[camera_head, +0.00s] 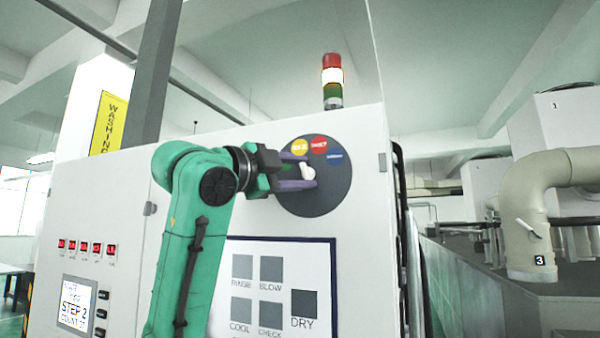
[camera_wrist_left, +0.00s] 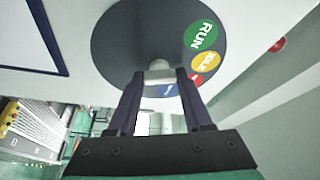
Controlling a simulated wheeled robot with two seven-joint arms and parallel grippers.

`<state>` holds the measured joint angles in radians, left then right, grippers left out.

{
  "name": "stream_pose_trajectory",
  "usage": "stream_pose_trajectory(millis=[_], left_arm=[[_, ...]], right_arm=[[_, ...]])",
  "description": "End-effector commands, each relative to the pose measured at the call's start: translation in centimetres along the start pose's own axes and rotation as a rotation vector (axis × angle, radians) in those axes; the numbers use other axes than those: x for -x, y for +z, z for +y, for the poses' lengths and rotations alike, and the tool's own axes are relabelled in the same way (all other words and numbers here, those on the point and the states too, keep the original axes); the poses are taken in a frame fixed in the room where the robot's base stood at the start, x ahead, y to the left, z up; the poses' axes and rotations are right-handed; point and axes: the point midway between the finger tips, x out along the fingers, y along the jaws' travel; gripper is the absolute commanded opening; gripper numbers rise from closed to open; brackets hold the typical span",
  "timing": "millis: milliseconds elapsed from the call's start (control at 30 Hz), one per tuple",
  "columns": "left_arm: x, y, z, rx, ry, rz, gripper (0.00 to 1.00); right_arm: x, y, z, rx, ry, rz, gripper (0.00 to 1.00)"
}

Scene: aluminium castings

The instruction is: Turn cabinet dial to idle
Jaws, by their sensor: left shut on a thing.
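The cabinet dial (camera_head: 330,197) is a dark grey disc on the white cabinet front; it also shows in the wrist view (camera_wrist_left: 125,45). Its pale knob (camera_head: 308,172) sits between the fingers of my left gripper (camera_head: 300,178), which is shut on it; the knob also shows in the wrist view (camera_wrist_left: 160,69). The yellow idle label (camera_head: 299,146), red label (camera_head: 319,143) and blue label (camera_head: 335,156) lie along the disc's upper edge. I cannot tell exactly where the knob points. My right gripper is not in view.
A button panel (camera_head: 282,249) with grey squares is below the dial. Large beige pipes (camera_head: 528,200) are at the right.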

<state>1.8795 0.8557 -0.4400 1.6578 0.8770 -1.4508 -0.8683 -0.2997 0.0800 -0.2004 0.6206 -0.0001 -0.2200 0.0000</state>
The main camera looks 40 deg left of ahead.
Motion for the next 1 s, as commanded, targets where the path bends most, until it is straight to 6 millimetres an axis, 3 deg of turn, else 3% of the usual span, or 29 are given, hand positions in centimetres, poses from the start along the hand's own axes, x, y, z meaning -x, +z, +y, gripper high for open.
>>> stream_pose_trajectory(millis=[500, 533, 600, 1000], left_arm=[[-0.04, 0.04, 0.02, -0.024, 0.011, -0.002, 0.00], [-0.04, 0.04, 0.02, -0.024, 0.011, -0.002, 0.58], [-0.04, 0.03, 0.02, -0.024, 0.011, -0.002, 0.80], [0.62, 0.04, 0.10, -0.024, 0.009, 0.000, 0.80]], right_arm=[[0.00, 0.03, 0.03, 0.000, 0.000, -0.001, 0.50], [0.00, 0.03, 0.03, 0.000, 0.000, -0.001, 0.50], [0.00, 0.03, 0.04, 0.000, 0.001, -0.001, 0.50], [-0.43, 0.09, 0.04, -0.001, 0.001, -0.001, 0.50]])
